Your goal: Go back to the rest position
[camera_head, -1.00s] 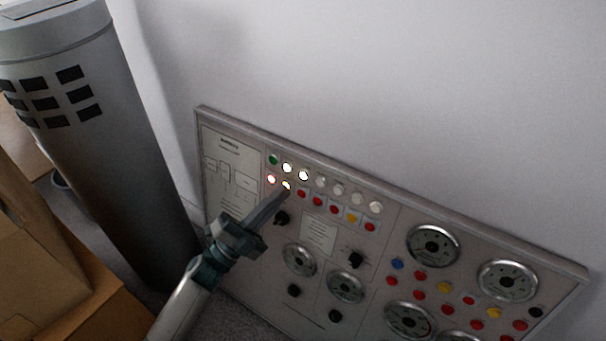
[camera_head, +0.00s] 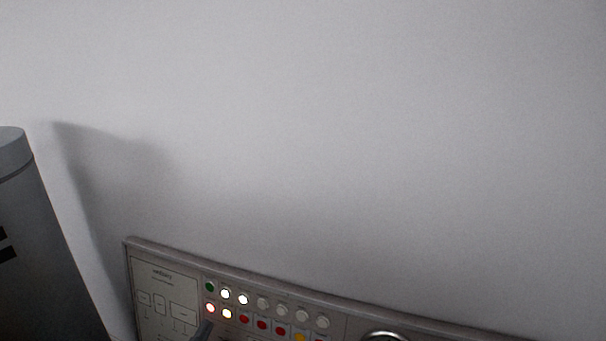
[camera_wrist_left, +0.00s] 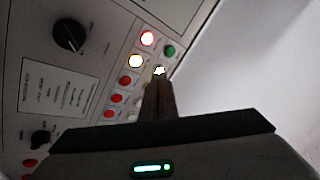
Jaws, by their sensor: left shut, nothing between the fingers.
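The grey control panel (camera_head: 160,258) shows along the bottom of the head view, with most of it cut off below. Two white lights (camera_head: 225,294) glow beside a green one (camera_head: 210,287). Below them a red button (camera_head: 210,308) and a yellow button (camera_head: 227,313) are lit. Contact with the panel cannot be told. My right gripper is not in view.
A grey cylinder (camera_head: 40,270) with dark slots stands at the left. The pale wall (camera_head: 350,130) fills most of the head view, with nothing in front of its upper part. A black knob (camera_wrist_left: 69,35) sticks out of the panel in the left wrist view.

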